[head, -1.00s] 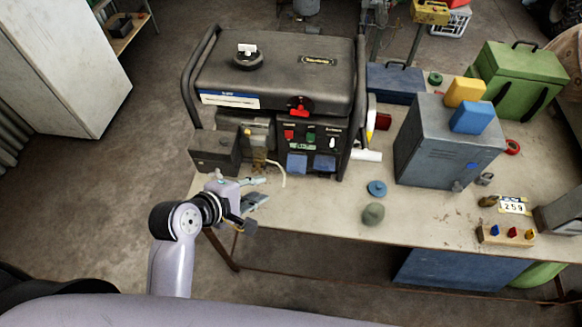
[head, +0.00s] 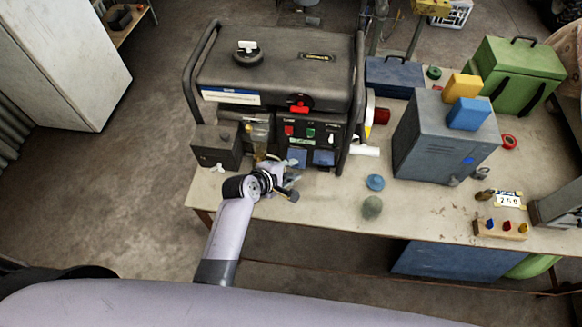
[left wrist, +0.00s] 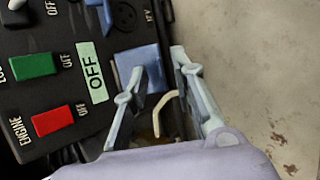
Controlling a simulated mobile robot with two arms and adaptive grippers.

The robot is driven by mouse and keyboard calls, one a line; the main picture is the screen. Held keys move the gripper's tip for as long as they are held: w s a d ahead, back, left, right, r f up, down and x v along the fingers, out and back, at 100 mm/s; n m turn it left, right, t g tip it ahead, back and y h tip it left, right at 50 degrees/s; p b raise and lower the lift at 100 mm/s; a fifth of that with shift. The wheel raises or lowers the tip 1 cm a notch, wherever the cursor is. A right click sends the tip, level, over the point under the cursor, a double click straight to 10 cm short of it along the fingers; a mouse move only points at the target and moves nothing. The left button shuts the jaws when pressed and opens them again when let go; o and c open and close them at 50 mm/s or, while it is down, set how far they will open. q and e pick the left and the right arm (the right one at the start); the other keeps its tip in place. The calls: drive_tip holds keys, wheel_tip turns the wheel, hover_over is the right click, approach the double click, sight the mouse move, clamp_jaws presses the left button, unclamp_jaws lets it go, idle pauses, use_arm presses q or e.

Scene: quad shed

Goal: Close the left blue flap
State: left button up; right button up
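The generator (head: 280,75) stands on the workbench with two blue flaps low on its front panel. The left blue flap (head: 297,155) is partly hidden by my left gripper (head: 282,172) in the head view. In the left wrist view the left blue flap (left wrist: 138,62) lies just ahead of my left fingertips (left wrist: 160,62). The fingers are apart with nothing held between them; one overlaps the flap's edge, and contact cannot be told. The flap's exact angle is unclear. The right blue flap (head: 323,157) is just to the right. My right gripper is not in view.
Red (left wrist: 53,119) and green (left wrist: 34,65) switches and an OFF label (left wrist: 92,72) are beside the flap. A blue round cap (head: 375,182) and a grey-green lump (head: 372,206) lie to the right. Bare bench top (head: 330,200) lies in front of the generator.

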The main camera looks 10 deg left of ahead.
use_arm(q)
drive_tip(key=shift+w+d+f, duration=0.15)
drive_tip(key=shift+c, duration=0.3)
clamp_jaws()
idle(0.3)
